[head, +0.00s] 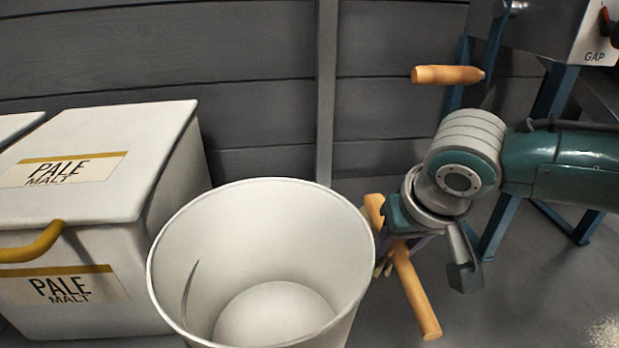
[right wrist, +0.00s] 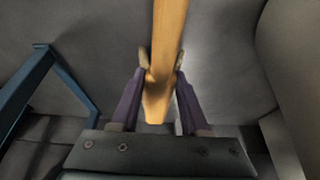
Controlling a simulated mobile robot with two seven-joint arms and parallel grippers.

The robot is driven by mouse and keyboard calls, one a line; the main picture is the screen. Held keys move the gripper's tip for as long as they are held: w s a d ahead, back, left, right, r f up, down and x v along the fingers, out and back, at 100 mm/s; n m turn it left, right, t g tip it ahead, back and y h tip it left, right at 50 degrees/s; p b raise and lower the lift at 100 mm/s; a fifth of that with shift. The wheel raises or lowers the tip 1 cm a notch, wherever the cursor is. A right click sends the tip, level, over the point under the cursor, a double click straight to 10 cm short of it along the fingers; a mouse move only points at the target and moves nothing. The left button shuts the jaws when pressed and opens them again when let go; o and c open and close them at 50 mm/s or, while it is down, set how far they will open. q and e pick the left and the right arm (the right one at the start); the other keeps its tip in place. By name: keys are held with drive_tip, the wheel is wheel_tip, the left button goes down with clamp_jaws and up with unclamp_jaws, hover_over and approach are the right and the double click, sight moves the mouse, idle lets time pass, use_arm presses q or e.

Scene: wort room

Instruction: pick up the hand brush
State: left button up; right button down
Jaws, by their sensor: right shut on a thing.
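The hand brush (head: 415,294) has a light wooden handle pointing down and toward the front right in the head view. More of its wood (head: 374,211) shows behind the rim of the white bucket, with pale bristles just visible below it. My right gripper (head: 404,246) is shut on the brush, with the wrist above it. In the right wrist view, its two purple fingers (right wrist: 164,68) press on both sides of the brush's wood (right wrist: 169,36). The bucket hides part of the brush in the head view. I cannot tell whether it touches the floor. My left gripper is not in view.
A white open bucket (head: 167,268) stands left of the brush, close to it. White bins labelled pale malt (head: 150,170) stand at the left. A mill with a wooden crank handle (head: 446,75) and blue legs (head: 497,222) stands at the right.

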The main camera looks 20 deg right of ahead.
sight(396, 245)
drive_tip(key=shift+r, duration=0.1)
idle(0.3)
wheel_tip(396, 245, up, 9)
drive_tip(key=p, duration=0.5)
drive_tip(key=shift+r, duration=0.4)
